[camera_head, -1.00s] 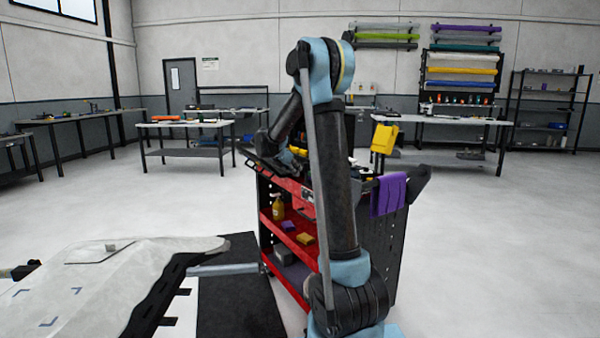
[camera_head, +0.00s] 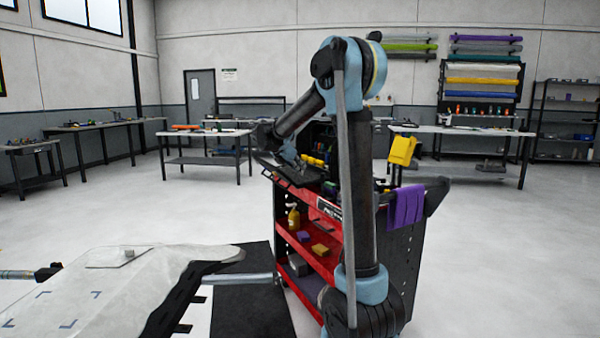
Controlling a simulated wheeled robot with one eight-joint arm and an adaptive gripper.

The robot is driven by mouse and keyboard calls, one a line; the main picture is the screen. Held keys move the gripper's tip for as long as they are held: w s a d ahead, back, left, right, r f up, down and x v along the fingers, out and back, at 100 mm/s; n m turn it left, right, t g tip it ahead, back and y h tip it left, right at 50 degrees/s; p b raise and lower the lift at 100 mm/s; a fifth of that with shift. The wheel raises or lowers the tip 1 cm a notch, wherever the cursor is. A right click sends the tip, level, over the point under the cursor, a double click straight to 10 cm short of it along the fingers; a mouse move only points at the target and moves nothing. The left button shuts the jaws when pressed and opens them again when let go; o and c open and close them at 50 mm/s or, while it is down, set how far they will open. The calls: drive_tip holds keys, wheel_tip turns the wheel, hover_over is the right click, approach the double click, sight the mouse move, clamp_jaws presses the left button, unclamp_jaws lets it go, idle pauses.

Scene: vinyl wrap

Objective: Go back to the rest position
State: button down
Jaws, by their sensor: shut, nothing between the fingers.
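My arm rises in front of the red tool cart (camera_head: 328,253), with its elbow high in the picture. Its forearm slopes down to the left toward the cart's top. My gripper (camera_head: 272,160) is a small dark shape at the end of the forearm, over or in front of the cart's upper left edge. It is shut and holds nothing. Its fingertips are hard to make out against the dark things behind.
The cart carries a yellow spray bottle (camera_head: 293,217), sponges (camera_head: 320,250), a purple cloth (camera_head: 406,206) and a yellow cloth (camera_head: 402,150). A pale car panel (camera_head: 110,290) lies at lower left. Workbenches (camera_head: 209,133) stand farther back. Open floor lies between.

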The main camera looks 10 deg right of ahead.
drive_tip(key=shift+s, duration=0.1)
drive_tip(key=s+d+f+m+g+y, duration=0.1)
drive_tip(key=s+d+f+m, duration=0.2)
drive_tip(key=s, duration=0.6)
drive_tip(key=s+d+f+m+g+y, duration=0.1)
drive_tip(key=s+d+m, duration=0.2)
drive_tip(key=s+m, duration=0.45)
drive_tip(key=s+d+f+m+g+y, duration=0.1)
drive_tip(key=s+d+f+m, duration=0.15)
drive_tip(key=s, duration=0.75)
drive_tip(key=s+a+f+m+y, duration=0.1)
drive_tip(key=s+f+m+y, duration=0.1)
drive_tip(key=s+f+m, duration=0.4)
drive_tip(key=s+a+f+m+g+y, duration=0.1)
drive_tip(key=s+f+m, duration=0.6)
drive_tip(key=s, duration=0.9)
drive_tip(key=shift+s+f+y, duration=0.4)
drive_tip(key=shift+f+y, duration=0.3)
drive_tip(key=shift+y, duration=0.1)
